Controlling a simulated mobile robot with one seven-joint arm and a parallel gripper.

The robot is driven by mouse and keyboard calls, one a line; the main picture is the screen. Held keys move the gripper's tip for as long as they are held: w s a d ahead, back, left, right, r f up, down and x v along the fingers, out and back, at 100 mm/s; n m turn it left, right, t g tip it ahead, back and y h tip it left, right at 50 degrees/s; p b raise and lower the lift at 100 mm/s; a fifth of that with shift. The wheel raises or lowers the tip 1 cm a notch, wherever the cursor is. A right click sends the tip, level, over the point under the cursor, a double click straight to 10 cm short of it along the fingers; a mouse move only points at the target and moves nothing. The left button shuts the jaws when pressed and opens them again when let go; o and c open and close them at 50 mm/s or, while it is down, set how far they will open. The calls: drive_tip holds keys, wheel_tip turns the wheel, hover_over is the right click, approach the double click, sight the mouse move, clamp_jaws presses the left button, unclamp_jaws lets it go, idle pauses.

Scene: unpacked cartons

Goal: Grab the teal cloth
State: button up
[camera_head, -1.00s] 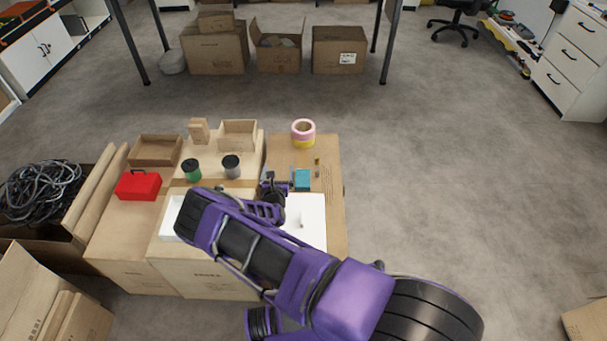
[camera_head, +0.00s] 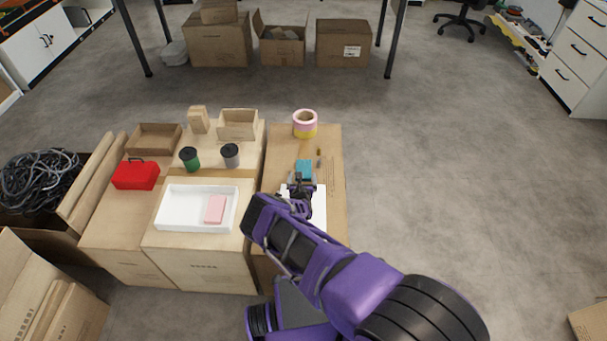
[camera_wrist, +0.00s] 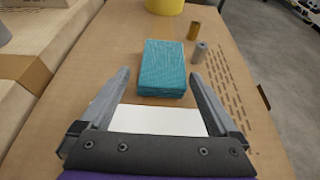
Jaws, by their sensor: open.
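The teal cloth (camera_wrist: 163,68) is a folded, ribbed stack lying flat on a cardboard carton top (camera_wrist: 110,77). In the wrist view it lies straight ahead, centred between the finger lines and just beyond the tips. In the head view the cloth (camera_head: 304,168) shows just behind my gripper (camera_head: 301,184), which covers part of its near side. My gripper (camera_wrist: 160,80) is open and empty, its two grey fingers spread wider than the cloth. A white flat sheet (camera_wrist: 158,120) lies on the carton below the fingers.
Two small cylinders, one brown (camera_wrist: 194,31) and one grey (camera_wrist: 200,52), stand right of the cloth. A pink and yellow tape stack (camera_head: 305,124) stands behind it. Left are a white tray (camera_head: 170,222) holding a pink block (camera_head: 215,209), two lidded cups and a red box (camera_head: 136,175).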

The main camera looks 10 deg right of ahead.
sight(303, 169)
drive_tip(key=b+x, duration=0.1)
drive_tip(key=x, duration=0.1)
drive_tip(key=b+x, duration=0.2)
drive_tip(key=x, duration=0.1)
drive_tip(key=shift+d+r, duration=0.2)
drive_tip(key=shift+r, duration=0.05)
drive_tip(key=shift+w, duration=0.35)
drive_tip(key=shift+r, duration=0.1)
drive_tip(key=c, duration=1.1)
